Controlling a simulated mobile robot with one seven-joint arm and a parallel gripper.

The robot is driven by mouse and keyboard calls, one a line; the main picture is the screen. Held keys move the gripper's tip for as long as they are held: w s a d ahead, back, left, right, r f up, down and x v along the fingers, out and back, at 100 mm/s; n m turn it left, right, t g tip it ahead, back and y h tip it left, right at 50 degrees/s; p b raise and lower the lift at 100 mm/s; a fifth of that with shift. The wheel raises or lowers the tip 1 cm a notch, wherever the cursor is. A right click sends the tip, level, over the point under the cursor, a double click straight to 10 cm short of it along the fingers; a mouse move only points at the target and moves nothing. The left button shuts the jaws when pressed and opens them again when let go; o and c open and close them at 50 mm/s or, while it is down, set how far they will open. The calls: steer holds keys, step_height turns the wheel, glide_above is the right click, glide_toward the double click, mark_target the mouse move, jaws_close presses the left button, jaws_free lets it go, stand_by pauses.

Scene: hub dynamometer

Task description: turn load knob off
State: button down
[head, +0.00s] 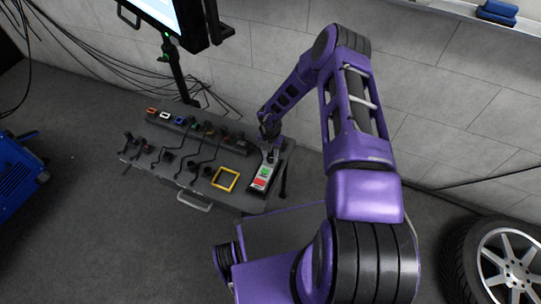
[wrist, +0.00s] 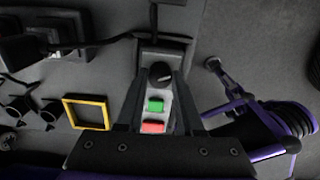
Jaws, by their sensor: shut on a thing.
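The load knob (wrist: 160,74) is a round black knob at the top of a light control plate, in the middle of the wrist view. My gripper (wrist: 161,78) has its two dark fingers around the knob, one on each side, and is shut on it. A green button (wrist: 155,105) and a red button (wrist: 153,127) sit on the same plate, between the fingers in the wrist view. In the head view the plate with the green button (head: 264,171) is at the right end of the grey panel, and my gripper (head: 270,145) is at its far end, where the knob is hidden.
A yellow square frame (head: 225,179) lies left of the buttons on the panel (head: 185,180). Several cables and small connectors cover the rest of it. A monitor (head: 165,20) stands behind. A wheel (head: 500,262) is at the right, a blue machine (head: 20,180) at the left.

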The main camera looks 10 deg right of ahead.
steer(key=n, duration=0.6)
steer(key=shift+n, duration=0.4)
steer(key=n, duration=1.3)
steer(key=shift+n, duration=0.3)
steer(key=n, duration=0.6)
steer(key=c, duration=0.5)
jaws_free()
